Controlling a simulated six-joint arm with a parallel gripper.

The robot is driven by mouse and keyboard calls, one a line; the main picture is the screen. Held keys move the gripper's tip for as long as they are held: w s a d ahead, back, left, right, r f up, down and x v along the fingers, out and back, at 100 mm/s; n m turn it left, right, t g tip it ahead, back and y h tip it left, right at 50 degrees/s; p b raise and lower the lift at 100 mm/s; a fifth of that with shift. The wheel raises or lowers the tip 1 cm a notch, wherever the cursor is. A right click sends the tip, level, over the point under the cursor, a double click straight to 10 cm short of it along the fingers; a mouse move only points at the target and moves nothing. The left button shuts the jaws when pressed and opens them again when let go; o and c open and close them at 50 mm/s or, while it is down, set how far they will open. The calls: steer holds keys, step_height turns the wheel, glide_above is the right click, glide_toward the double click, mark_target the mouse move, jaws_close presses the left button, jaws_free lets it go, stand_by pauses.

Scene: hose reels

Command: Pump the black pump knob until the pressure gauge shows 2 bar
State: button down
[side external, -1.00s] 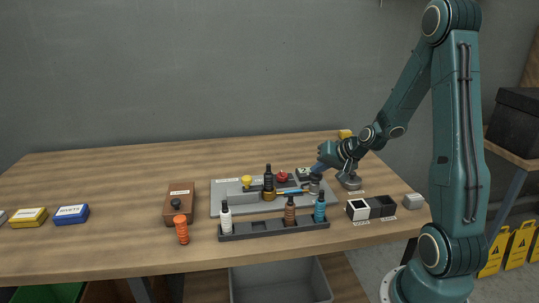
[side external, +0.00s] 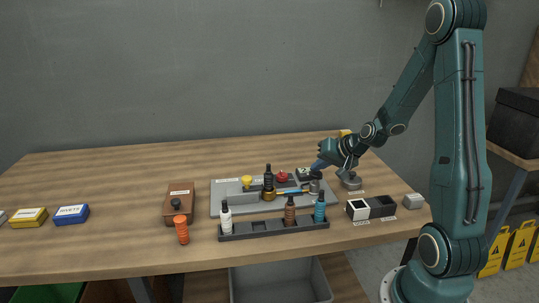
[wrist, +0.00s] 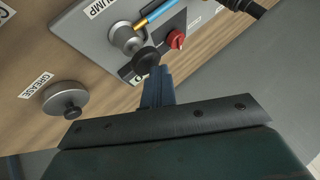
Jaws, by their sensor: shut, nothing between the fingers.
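The black pump knob (wrist: 146,60) shows in the wrist view, just beyond my fingertips, on the grey pump cylinder (wrist: 122,38) by the PUMP label. The cylinder also shows in the side view (side external: 315,187) on the grey base plate (side external: 228,207). My gripper (wrist: 157,76) is shut and empty, its blue fingers side by side at the knob's edge; I cannot tell whether they touch it. In the side view my gripper (side external: 317,166) is tilted down above the plate's back right. I cannot make out the pressure gauge or its reading.
A red knob (wrist: 176,40) and a blue-and-brass rod (wrist: 155,14) lie close to the pump. A grey GREASE pot (wrist: 66,100) stands left in the wrist view. A bottle rack (side external: 262,231) is in front of the plate. The table's left back is clear.

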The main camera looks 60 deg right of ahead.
mark_target(318, 174)
steer(key=shift+r, duration=1.05)
steer(key=shift+r, duration=0.15)
steer(key=shift+r, duration=2.4)
steer(key=s+a+r+n+g+y, duration=0.1)
steer(key=s+a+r+n, duration=0.15)
steer(key=a, duration=0.55)
steer(key=s+a+r+n+g, duration=0.1)
steer(key=s+a+r+n, duration=0.2)
steer(key=a, duration=0.4)
steer(key=s+a+r+n+g, duration=0.1)
steer(key=s+a+r+n, duration=0.1)
steer(key=s+a+n, duration=0.3)
steer(key=s+a, duration=0.3)
steer(key=s, duration=0.4)
steer(key=shift+a, duration=0.2)
steer(key=shift+r, duration=0.1)
